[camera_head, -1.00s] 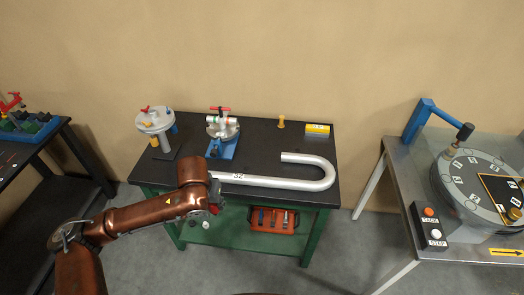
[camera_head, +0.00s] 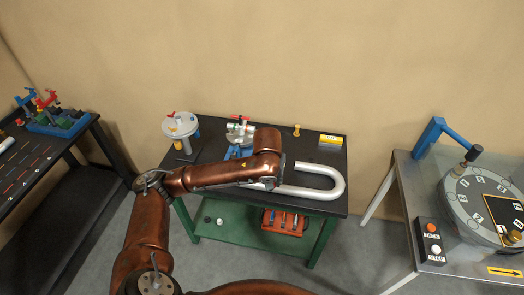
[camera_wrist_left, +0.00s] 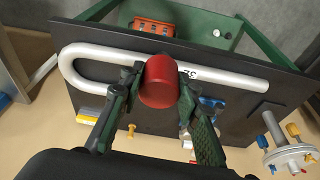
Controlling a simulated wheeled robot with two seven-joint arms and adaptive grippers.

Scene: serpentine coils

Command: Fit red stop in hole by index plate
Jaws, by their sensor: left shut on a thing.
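In the left wrist view my left gripper (camera_wrist_left: 160,85) is shut on a red cylinder, the red stop (camera_wrist_left: 160,80), with one finger on each side. The tube and dark table top show behind it. In the head view the arm's end covers the gripper and the stop, over the right-middle of the table. A round grey plate with a red handle (camera_head: 180,125) stands at the table's back left; I cannot tell whether this is the index plate. No hole for the stop can be made out.
A silver U-bent tube (camera_head: 325,193) lies on the dark table (camera_head: 215,150). A blue-based clamp device (camera_head: 238,130), a small brass peg (camera_head: 297,130) and a yellow-grey block (camera_head: 330,141) stand behind. A large marked dial (camera_head: 470,215) is on the right table.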

